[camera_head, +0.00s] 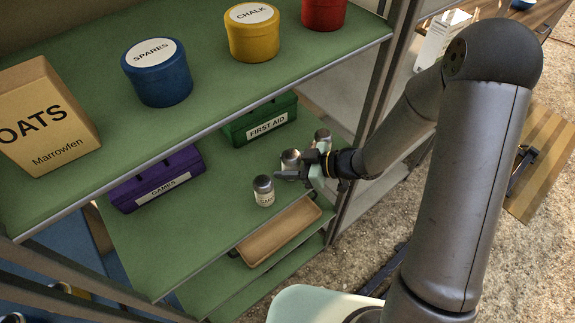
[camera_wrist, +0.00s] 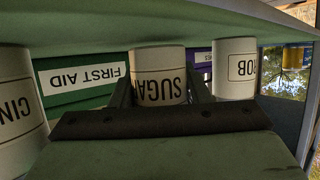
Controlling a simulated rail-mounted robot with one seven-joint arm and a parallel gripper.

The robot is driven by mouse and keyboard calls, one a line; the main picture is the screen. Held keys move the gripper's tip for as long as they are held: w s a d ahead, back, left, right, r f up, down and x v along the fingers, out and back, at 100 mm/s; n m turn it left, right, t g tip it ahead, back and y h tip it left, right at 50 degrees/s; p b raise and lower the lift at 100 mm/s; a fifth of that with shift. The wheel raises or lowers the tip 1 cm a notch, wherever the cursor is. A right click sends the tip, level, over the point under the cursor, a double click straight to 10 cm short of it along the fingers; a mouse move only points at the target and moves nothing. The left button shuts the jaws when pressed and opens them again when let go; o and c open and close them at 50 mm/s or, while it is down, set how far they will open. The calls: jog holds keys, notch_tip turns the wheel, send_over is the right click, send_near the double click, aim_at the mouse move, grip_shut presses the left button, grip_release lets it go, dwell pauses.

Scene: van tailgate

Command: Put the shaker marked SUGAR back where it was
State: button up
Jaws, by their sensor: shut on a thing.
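The SUGAR shaker (camera_wrist: 158,72) is a white shaker with dark lettering. It shows upside down in the wrist view, between my two fingers. In the head view it is the middle shaker (camera_head: 290,157), upright and partly hidden by my gripper (camera_head: 300,173). My gripper is shut on it, and its fingers also show in the wrist view (camera_wrist: 160,92). The shaker's base is at or very near the green shelf (camera_head: 200,235); I cannot tell whether it touches.
Behind are the green FIRST AID box (camera_head: 262,122) and purple GAMES box (camera_head: 155,180). The upper shelf (camera_head: 215,95) overhangs; a wooden tray (camera_head: 280,235) lies below.

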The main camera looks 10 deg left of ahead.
jog(key=shift+f, duration=0.2)
jog(key=shift+f, duration=0.15)
jog(key=o, duration=1)
jog(key=shift+d+r, duration=0.2)
jog(key=shift+r, duration=0.1)
jog(key=v, duration=1.1)
jog(key=shift+d+b, duration=0.3)
jog(key=shift+b, duration=0.1)
jog(key=shift+s+r, duration=0.1)
